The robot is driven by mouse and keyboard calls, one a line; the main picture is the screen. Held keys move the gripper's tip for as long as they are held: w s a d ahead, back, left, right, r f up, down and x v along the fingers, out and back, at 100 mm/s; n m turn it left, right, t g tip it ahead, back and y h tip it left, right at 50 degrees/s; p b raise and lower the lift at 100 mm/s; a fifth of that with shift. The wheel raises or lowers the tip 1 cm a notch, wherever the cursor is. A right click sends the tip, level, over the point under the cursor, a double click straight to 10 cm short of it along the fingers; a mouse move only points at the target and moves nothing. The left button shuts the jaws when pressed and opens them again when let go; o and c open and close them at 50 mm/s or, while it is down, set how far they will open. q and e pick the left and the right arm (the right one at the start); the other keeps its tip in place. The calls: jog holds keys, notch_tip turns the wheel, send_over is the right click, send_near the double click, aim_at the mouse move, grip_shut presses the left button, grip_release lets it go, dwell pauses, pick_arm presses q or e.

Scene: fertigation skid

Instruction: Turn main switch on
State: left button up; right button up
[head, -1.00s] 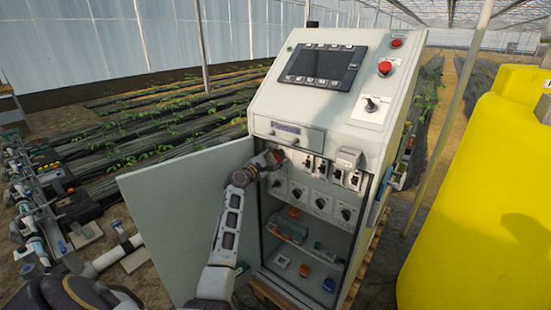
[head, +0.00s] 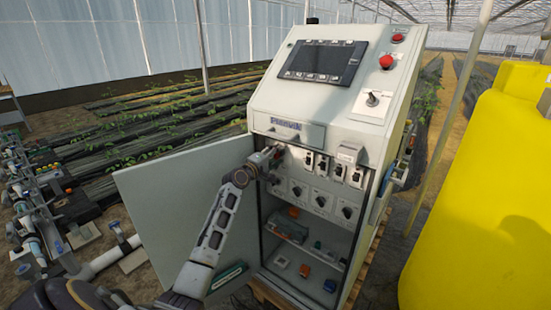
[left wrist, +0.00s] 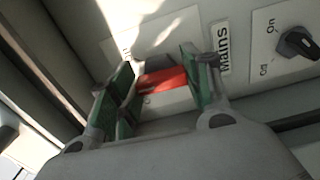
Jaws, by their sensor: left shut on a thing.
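The main switch has a red handle (left wrist: 165,79) beside a "Mains" label (left wrist: 222,49) on the cabinet panel. In the head view it is a small red spot at the left end of the upper switch row, mostly hidden by my gripper. My left gripper (head: 269,158) reaches into the open cabinet from the left. In the left wrist view the gripper (left wrist: 158,84) has its green-padded fingers on both sides of the red handle, shut on it. The handle's exact angle is hard to tell. My right gripper is not in view.
The grey control cabinet (head: 312,104) has its door (head: 180,205) swung open to the left, close to my forearm. A black rotary switch (left wrist: 298,43) with On/Off marks sits right of the label. A yellow tank (head: 480,210) stands at the right; pipework (head: 40,215) lies at the left.

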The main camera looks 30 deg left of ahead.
pick_arm(q)
jog(key=m, duration=0.1)
jog(key=m+b, duration=0.1)
jog(key=m, duration=0.2)
jog(key=shift+f+m, duration=0.3)
jog(key=shift+f+m+b, duration=0.1)
jog(key=shift+m+b, duration=0.55)
jog(key=shift+m, duration=1.35)
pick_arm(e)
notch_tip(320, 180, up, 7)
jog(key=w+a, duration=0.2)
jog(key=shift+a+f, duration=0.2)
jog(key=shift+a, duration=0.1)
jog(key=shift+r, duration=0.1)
pick_arm(q)
jog(key=o, duration=1)
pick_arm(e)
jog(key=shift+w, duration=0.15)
pick_arm(q)
jog(key=shift+s, duration=0.15)
jog(key=s+a, duration=0.1)
jog(key=s, duration=1)
jog(key=shift+s, duration=0.3)
